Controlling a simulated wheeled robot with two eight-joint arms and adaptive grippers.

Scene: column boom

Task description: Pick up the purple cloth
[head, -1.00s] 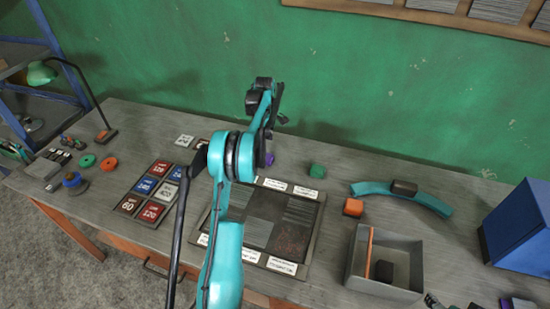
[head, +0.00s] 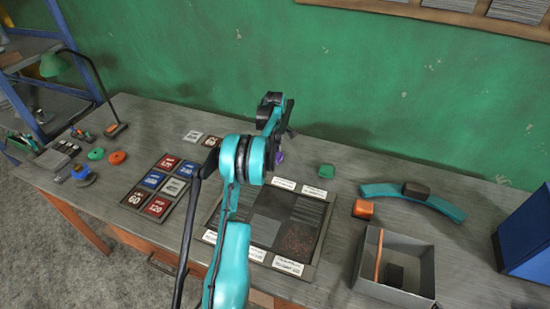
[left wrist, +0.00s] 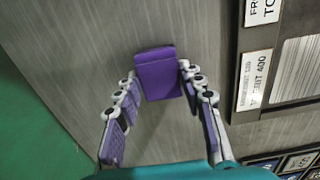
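The purple cloth (left wrist: 157,80) shows in the left wrist view as a small folded, block-like piece on the grey bench top. My left gripper (left wrist: 156,74) is open, with one finger on each side of the cloth and its fingertips near the cloth's side edges. Whether the fingertips touch it I cannot tell. In the head view my left gripper (head: 281,128) is over the back of the bench, mostly hidden by its own arm. A small purple patch shows there, but I cannot tell if it is cloth or finger pad. My right gripper is not in view.
A framed sandpaper board (head: 322,232) lies just in front. The green wall (head: 400,90) is close behind.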

